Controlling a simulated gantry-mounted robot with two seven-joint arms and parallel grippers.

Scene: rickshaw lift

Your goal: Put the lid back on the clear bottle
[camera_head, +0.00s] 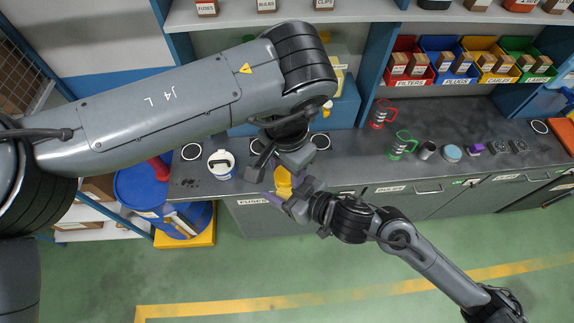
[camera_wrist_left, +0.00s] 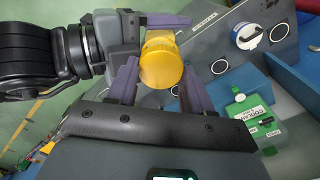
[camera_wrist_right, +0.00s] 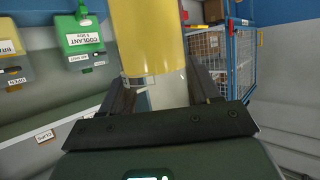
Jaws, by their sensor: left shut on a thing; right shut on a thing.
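The yellow lid (camera_head: 283,180) is between my two grippers, in front of the bench edge. My left gripper (camera_head: 280,168) comes from above and is shut on the lid; its purple fingers flank the lid (camera_wrist_left: 160,66) in the left wrist view. My right gripper (camera_head: 288,192) comes from the lower right and is shut on the clear bottle (camera_wrist_right: 166,95). In the right wrist view the yellow lid (camera_wrist_right: 147,35) is directly above the clear part, their edges meeting or overlapping. I cannot tell whether the lid is seated. The bottle's lower part is hidden.
The bench holds a white tub (camera_head: 221,166) with a dark handle, a red-handled item (camera_head: 381,114), a green-handled item (camera_head: 402,145) and a metal cup (camera_head: 427,150). A blue drum (camera_head: 140,190) stands at the left. The green floor in front is open.

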